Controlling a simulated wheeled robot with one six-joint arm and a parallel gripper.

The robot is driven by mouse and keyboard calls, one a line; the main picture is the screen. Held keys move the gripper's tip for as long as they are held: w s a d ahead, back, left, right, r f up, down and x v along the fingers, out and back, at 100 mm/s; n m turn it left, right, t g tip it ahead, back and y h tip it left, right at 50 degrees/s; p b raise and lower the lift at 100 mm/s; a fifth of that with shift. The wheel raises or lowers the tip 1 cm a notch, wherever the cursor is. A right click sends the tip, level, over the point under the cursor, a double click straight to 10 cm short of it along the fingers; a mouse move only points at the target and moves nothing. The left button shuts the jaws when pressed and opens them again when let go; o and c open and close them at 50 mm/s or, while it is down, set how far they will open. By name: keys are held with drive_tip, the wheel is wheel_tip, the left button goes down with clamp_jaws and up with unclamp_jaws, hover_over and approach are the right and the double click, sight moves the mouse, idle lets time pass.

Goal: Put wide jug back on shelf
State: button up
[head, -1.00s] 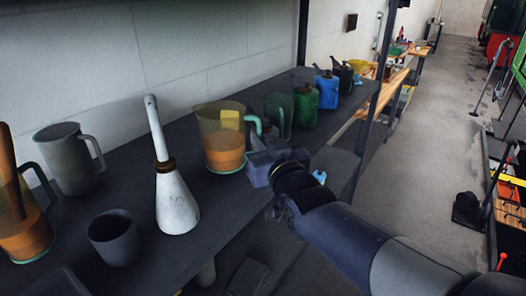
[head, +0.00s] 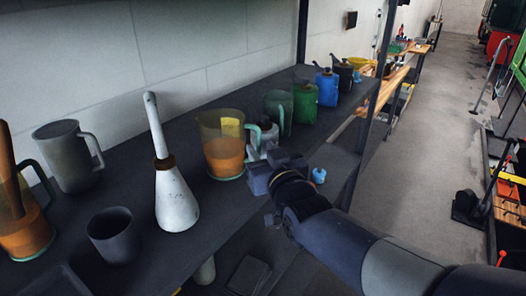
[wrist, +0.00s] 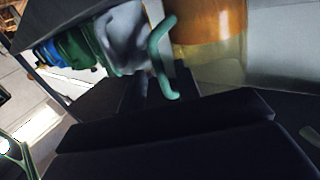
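The wide jug appears to be the clear, yellowish jug with orange contents (head: 224,157) and a green handle. It stands upright on the dark shelf (head: 130,262) in the head view, close to the front edge. The wrist view shows its orange side (wrist: 208,22) and green handle (wrist: 158,50). My gripper (head: 270,168) is at the shelf edge, just right of the jug, on its handle side. Its dark fingers (wrist: 160,92) look apart, with the handle's lower end between or just before them. Contact with the handle is unclear.
A white cone-shaped vessel (head: 176,202), a grey cup (head: 114,236), a grey jug (head: 70,158) and another orange-filled jug (head: 25,235) stand left. A silvery object (head: 263,138) and green (head: 305,104) and blue (head: 327,90) canisters stand behind my gripper. The aisle at right is open.

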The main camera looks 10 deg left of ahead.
drive_tip(key=shift+r, duration=0.1)
drive_tip(key=b+v, duration=0.2)
drive_tip(key=v, duration=1)
drive_tip(key=shift+w, duration=0.1)
drive_tip(key=p+x, duration=0.2)
drive_tip(key=x, duration=1)
drive_tip(key=shift+f, duration=0.2)
drive_tip(key=shift+r, duration=0.2)
idle(0.4)
